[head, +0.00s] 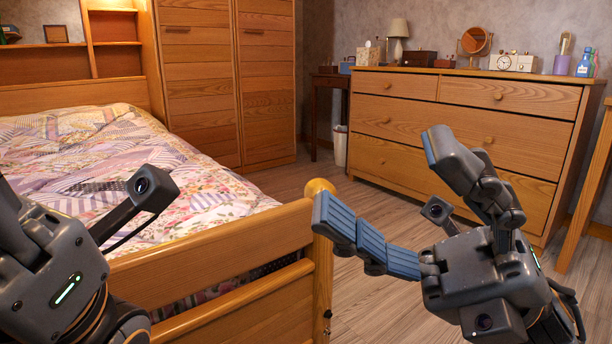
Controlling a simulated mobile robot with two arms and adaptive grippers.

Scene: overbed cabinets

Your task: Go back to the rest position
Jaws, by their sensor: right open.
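My right gripper (385,195) is in the lower right of the head view. Its two blue-padded fingers are spread wide apart with nothing between them. One finger points left in front of the bed's footboard post, the other points up in front of the dresser. My left arm comes in at the lower left, in front of the bed. Dark grey parts of it show there, but its fingers are out of the picture.
A wooden bed (235,245) with a patchwork quilt (95,150) fills the left. A tall wardrobe (205,80) stands behind it. A wooden dresser (400,115) at the right carries a lamp, a mirror, a clock and bottles. Bare floor (370,285) lies between bed and dresser.

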